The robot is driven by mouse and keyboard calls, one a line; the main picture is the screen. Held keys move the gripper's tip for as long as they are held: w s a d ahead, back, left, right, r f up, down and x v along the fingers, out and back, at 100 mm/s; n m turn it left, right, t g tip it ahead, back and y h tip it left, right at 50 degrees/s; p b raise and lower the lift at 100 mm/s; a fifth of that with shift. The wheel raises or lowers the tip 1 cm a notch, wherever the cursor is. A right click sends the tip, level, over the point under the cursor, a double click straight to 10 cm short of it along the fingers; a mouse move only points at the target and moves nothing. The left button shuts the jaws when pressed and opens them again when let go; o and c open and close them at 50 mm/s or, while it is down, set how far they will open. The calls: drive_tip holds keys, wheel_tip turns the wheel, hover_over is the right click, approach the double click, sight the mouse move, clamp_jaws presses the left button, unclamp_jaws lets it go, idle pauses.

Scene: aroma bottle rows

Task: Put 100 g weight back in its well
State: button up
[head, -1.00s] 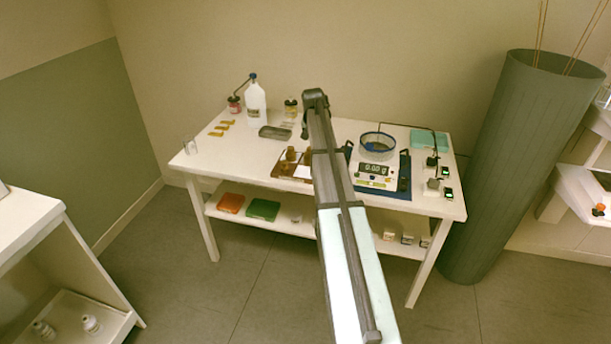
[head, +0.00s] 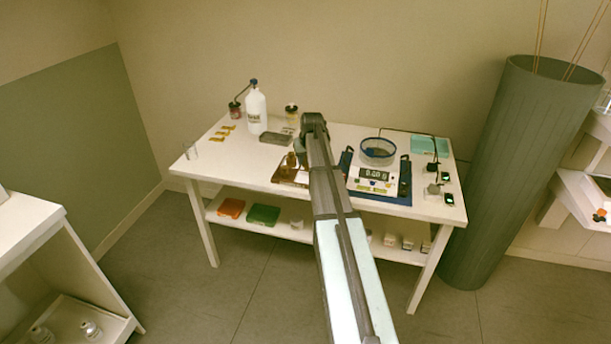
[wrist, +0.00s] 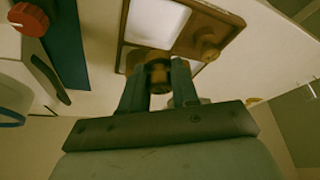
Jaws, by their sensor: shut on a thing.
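In the wrist view my gripper (wrist: 159,82) is shut on a small brass-coloured weight (wrist: 159,76). The weight is over or at the near edge of a brown wooden weight block (wrist: 124,50) with pale panels. I cannot tell whether it touches the block, and the well under it is hidden. Another brass weight (wrist: 208,46) is on the block, right of my gripper. In the head view the block (head: 281,175) shows left of my arm with brass weights (head: 291,160) on it. My fingers are hidden there behind my arm.
A white bottle (head: 256,110) and grey tray (head: 275,138) are at the back left.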

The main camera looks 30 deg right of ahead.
sight(304, 178)
drive_tip(key=shift+f, duration=3.45)
drive_tip(key=shift+f, duration=0.15)
drive_tip(key=o, duration=0.7)
drive_tip(key=shift+o, duration=0.2)
drive_tip(key=v, duration=1.2)
drive_tip(key=s+a+f+g+y, duration=0.1)
drive_tip(key=s+a+f+g, duration=0.1)
drive_tip(key=s+a+f, duration=0.7)
drive_tip(key=s+a+f+n+g, duration=0.1)
drive_tip(key=s+a+f, duration=0.35)
drive_tip(key=f, duration=0.85)
drive_tip(key=s+a+f+g+y, duration=0.1)
drive_tip(key=s+a+f+g, duration=0.1)
drive_tip(key=s+a+f, duration=0.7)
drive_tip(key=s+a+f+g, duration=0.2)
drive_tip(key=s+f, duration=0.3)
drive_tip(key=s, duration=0.5)
drive_tip(key=s+a+f+n+g, duration=0.1)
drive_tip(key=s+a+f, duration=0.3)
drive_tip(key=s, duration=0.7)
drive_tip(key=s+a+f+n+g, duration=0.1)
drive_tip(key=s+a+f+g, duration=0.2)
drive_tip(key=s+f, duration=0.4)
drive_tip(key=s, duration=0.4)
drive_tip(key=shift+s+a+h, duration=0.2)
drive_tip(key=shift+a+h, duration=0.15)
drive_tip(key=shift+h, duration=0.05)
